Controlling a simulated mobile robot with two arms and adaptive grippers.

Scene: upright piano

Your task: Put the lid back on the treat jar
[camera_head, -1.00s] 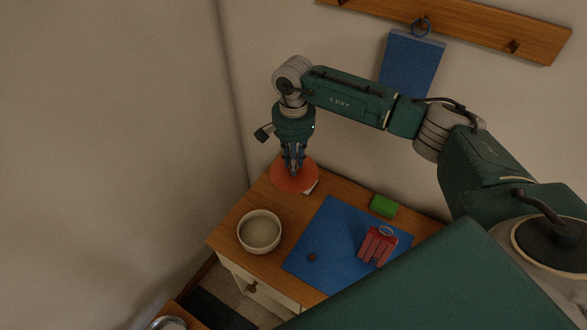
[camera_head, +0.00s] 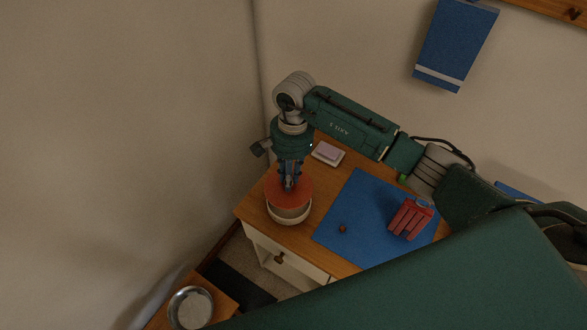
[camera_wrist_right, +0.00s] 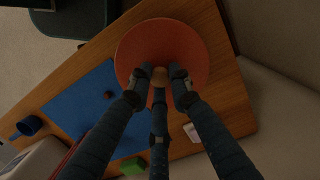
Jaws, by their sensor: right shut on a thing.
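The lid (camera_head: 297,184) is an orange-red disc with a small tan knob. My right gripper (camera_head: 288,187) is shut on this knob. In the right wrist view the lid (camera_wrist_right: 150,40) fills the space past my right fingers (camera_wrist_right: 160,80). The treat jar (camera_head: 290,215) is a wide cream pot on the wooden cabinet top. The lid is over the jar and hides most of its opening. A strip of the jar's inside shows at the front, so I cannot tell whether they touch. The wrist view hides the jar. My left gripper is not in view.
A blue mat (camera_head: 358,237) holds a red slatted object (camera_head: 408,219) and a small brown ball (camera_head: 343,229). A green block (camera_wrist_right: 132,165) is nearby. A metal bowl (camera_head: 190,307) stands lower left.

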